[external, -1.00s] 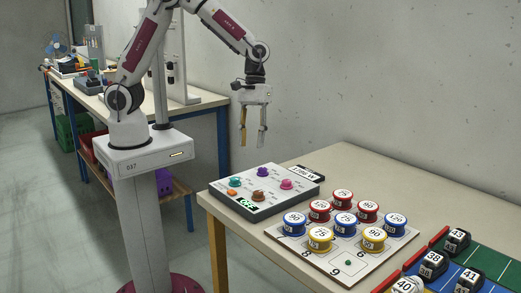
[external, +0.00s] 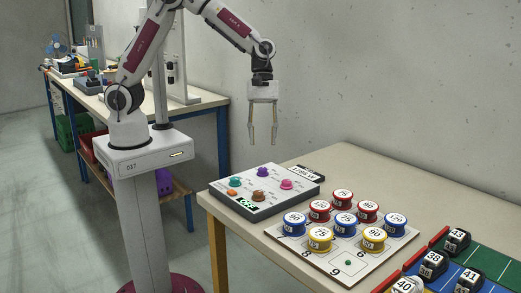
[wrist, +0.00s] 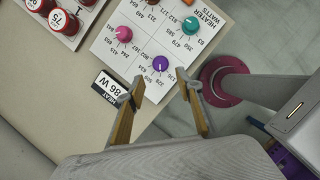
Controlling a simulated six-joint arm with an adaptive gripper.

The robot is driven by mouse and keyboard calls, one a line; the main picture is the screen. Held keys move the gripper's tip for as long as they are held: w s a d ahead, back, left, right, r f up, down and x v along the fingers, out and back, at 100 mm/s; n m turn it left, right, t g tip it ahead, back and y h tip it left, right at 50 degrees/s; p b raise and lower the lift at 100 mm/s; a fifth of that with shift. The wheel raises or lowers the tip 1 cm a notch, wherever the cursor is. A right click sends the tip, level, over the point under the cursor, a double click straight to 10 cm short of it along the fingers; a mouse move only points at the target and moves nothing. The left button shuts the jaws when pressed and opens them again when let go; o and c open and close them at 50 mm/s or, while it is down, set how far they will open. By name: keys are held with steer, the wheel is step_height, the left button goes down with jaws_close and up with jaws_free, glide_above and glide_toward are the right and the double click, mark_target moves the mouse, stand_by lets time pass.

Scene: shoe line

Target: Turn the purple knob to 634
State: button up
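The purple knob (external: 263,172) stands at the back of the grey control box (external: 268,212), beside teal, pink and brown knobs. In the wrist view the purple knob (wrist: 160,64) has a white pointer mark toward the bottom of the picture. Small numbers are printed around it, too small to read surely. My gripper (external: 263,141) hangs in the air above the box, pointing down. In the wrist view its two fingers (wrist: 163,90) are spread apart with nothing between them, and the purple knob shows just beyond their tips.
A board (external: 292,237) with several red, blue and yellow numbered round pieces stands right of the box. The air around my gripper is clear.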

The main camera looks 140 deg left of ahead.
mark_target(262, 168)
steer(key=shift+x, duration=3.9)
steer(key=shift+s, duration=0.1)
jaws_close()
